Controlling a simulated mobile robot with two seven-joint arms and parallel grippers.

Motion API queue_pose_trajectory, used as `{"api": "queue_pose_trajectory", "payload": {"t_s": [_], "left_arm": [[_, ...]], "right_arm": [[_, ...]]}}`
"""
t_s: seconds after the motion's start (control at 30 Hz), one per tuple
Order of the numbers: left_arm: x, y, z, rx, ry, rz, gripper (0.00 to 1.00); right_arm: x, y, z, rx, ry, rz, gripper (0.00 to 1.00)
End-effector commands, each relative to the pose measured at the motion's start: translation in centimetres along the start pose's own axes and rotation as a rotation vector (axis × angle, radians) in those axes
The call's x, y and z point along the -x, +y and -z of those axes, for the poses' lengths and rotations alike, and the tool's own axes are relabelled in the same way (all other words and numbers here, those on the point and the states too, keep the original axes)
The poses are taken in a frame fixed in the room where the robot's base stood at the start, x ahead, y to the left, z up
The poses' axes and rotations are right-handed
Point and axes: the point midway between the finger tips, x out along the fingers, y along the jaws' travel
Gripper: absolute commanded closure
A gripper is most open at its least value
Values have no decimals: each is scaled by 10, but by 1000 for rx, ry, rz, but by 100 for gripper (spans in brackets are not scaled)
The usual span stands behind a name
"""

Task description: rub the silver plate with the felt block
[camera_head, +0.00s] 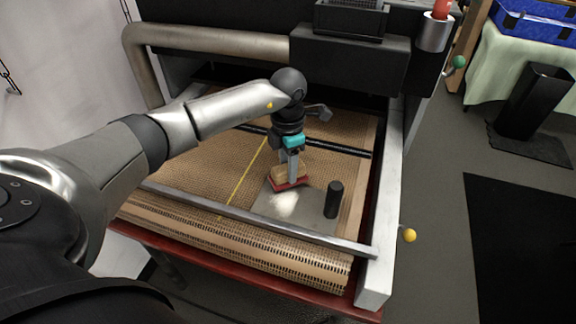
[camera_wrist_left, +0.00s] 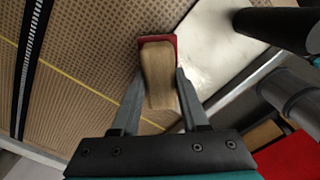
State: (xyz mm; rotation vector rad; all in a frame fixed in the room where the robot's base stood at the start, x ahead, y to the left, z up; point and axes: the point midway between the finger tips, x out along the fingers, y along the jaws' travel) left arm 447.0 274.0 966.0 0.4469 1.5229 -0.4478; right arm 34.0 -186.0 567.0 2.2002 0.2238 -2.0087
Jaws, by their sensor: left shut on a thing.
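The felt block has a wooden body (camera_head: 278,172) and a red felt base (camera_head: 290,185). My left gripper (camera_head: 292,176) points down and is shut on the wooden body. In the left wrist view, the wooden body (camera_wrist_left: 157,72) sits between the two fingers, with the red felt behind it. The silver plate (camera_head: 270,208) lies flat on the perforated bed, with a bright glare patch. The block is at the plate's back edge; I cannot tell whether the felt touches it. The plate also shows in the left wrist view (camera_wrist_left: 212,55). My right gripper is not in view.
A black cylinder (camera_head: 334,200) stands upright on the plate's right side, close to the block. A metal bar (camera_head: 255,216) crosses the front of the bed, and a dark bar (camera_head: 338,148) crosses behind. A yellow line (camera_head: 243,180) runs along the bed left of the plate.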

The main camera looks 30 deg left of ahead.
Motion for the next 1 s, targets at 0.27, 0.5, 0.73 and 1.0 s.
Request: {"api": "queue_pose_trajectory", "payload": {"t_s": [0.27, 0.5, 0.73, 1.0], "left_arm": [[-1, 0, 0, 0, -1, 0, 100], [-5, 0, 0, 0, -1, 0, 100], [-10, 0, 0, 0, -1, 0, 100], [-15, 0, 0, 1, -1, 0, 100]], "right_arm": [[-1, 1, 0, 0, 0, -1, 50], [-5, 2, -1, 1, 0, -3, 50], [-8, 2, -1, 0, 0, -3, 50], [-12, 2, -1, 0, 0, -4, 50]]}}
